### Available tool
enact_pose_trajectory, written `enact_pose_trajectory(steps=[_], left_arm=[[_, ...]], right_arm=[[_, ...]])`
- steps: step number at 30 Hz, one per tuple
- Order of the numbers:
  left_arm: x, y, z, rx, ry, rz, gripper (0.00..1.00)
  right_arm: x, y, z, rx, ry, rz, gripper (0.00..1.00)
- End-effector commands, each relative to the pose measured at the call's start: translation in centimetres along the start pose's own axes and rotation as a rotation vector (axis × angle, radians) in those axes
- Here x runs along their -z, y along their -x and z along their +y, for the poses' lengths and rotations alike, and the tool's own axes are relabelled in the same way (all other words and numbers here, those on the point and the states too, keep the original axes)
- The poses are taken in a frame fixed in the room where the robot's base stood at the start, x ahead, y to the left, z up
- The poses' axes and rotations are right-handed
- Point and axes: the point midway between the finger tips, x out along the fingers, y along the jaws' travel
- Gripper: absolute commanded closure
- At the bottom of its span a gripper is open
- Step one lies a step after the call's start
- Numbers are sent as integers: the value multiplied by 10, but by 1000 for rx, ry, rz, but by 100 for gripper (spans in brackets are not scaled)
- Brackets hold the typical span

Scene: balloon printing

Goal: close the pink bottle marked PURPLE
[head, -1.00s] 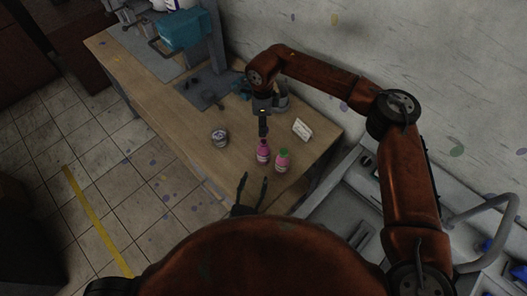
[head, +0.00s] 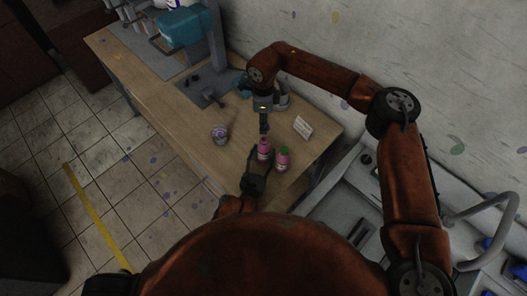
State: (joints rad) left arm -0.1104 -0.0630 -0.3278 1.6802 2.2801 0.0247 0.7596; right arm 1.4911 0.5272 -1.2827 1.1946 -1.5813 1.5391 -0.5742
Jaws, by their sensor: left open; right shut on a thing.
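A pink bottle (head: 264,152) stands upright on the wooden bench; its label is too small to read. A second pink bottle with a green cap (head: 282,164) stands just to its right. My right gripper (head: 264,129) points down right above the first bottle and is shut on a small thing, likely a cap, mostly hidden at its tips. I cannot tell whether that thing touches the bottle's neck. My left gripper (head: 254,164) is open, low at the bench's front edge, with its fingers reaching to either side of the first bottle's lower part. Contact cannot be made out.
A round tub (head: 219,134) stands to the left on the bench (head: 185,128). A white card (head: 303,128) stands to the right at the back. A dark plate with a grey column (head: 210,92) and a teal machine (head: 185,30) are farther left. Bench between tub and bottles is clear.

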Motion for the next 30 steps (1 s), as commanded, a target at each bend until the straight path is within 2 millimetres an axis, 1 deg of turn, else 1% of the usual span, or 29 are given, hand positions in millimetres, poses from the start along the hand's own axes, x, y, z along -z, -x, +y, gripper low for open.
enact_pose_trajectory(steps=[8,27,28,30], left_arm=[[0,-1,0,-1,0,0,53],[0,0,0,0,-1,0,97],[0,0,0,0,-1,0,99],[0,0,0,0,-1,0,100]], right_arm=[[0,0,0,0,0,0,83],[0,0,0,0,0,0,83],[0,0,0,0,0,0,83],[0,0,0,0,0,0,83]])
